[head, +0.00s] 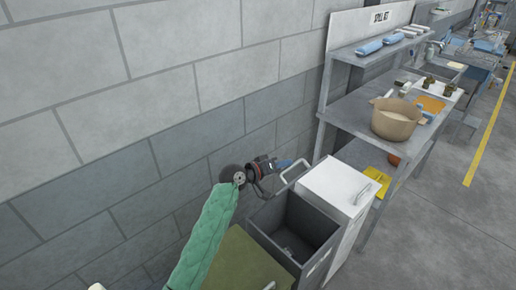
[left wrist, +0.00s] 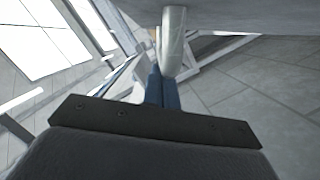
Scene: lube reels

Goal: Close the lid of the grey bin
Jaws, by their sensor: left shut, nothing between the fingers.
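The grey bin (head: 322,254) stands open, between a green-lidded bin and a white-lidded bin. I look down into its dark, empty-looking inside. A pale looped handle (head: 294,171) rises at its back edge, apparently on the raised lid; the lid's panel is hard to make out in the head view. My left gripper (head: 287,163) is at the back of the bin, close to this handle. In the left wrist view its blue fingers (left wrist: 162,92) are together and empty. A pale rounded bar (left wrist: 173,42) overlaps their tips; I cannot tell whether they touch. My right gripper is not in view.
The white-lidded bin (head: 337,185) is shut, right of the grey bin. The green-lidded bin (head: 246,262) is shut, on the left. A block wall (head: 170,140) runs close behind. A metal bench (head: 355,108) with a beige pot (head: 396,120) stands beyond. The floor at right is clear.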

